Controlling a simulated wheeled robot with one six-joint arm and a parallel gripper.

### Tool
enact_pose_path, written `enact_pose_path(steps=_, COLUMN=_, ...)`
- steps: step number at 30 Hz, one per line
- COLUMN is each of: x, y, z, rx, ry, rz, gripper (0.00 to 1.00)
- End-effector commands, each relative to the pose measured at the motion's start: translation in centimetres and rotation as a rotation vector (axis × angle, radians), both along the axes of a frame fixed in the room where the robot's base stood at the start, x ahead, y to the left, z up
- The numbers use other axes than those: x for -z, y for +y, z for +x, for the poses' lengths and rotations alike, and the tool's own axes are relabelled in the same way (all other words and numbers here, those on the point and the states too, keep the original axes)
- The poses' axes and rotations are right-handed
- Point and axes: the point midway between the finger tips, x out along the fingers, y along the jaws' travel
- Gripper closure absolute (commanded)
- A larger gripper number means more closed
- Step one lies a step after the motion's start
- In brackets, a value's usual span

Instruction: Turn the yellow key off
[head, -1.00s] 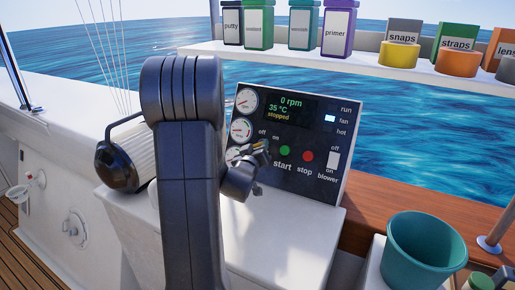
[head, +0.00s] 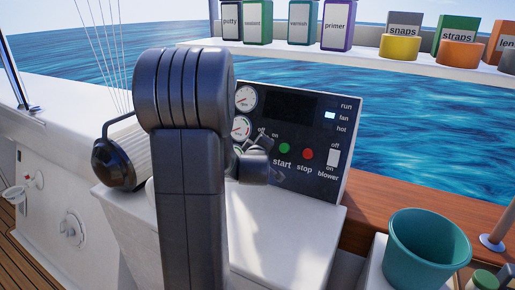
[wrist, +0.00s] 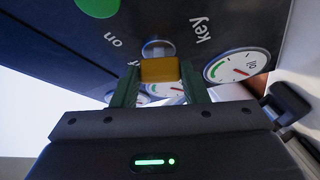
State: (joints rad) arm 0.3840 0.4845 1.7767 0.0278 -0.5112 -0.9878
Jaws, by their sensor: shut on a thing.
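The yellow key (wrist: 159,70) sits between the two fingers of my gripper (wrist: 160,78) in the wrist view, at the panel by the word "key". My gripper is shut on it. In the head view my gripper (head: 262,146) is at the lower left of the dark control panel (head: 318,180), near the "off" and "on" labels, and hides the key. The panel's display (head: 290,107) is dark and blank.
The panel carries gauges (head: 246,98), a green start button (head: 284,148), a red stop button (head: 308,154) and a white blower switch (head: 333,157). The fan light (head: 330,115) is lit. A teal bucket (head: 425,250) stands at the right. A shelf of containers is behind.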

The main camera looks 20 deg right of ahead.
Motion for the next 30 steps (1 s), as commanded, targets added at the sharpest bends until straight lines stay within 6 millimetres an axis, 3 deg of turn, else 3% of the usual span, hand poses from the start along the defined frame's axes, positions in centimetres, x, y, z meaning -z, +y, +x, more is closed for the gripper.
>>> enact_pose_path(steps=15, x=-0.44, y=-0.18, z=0.01, rx=-0.162, ry=0.261, rz=-0.231, gripper=0.83)
enact_pose_path(steps=30, x=-0.34, y=-0.17, z=0.06, rx=-0.205, ry=0.328, rz=-0.291, gripper=0.83)
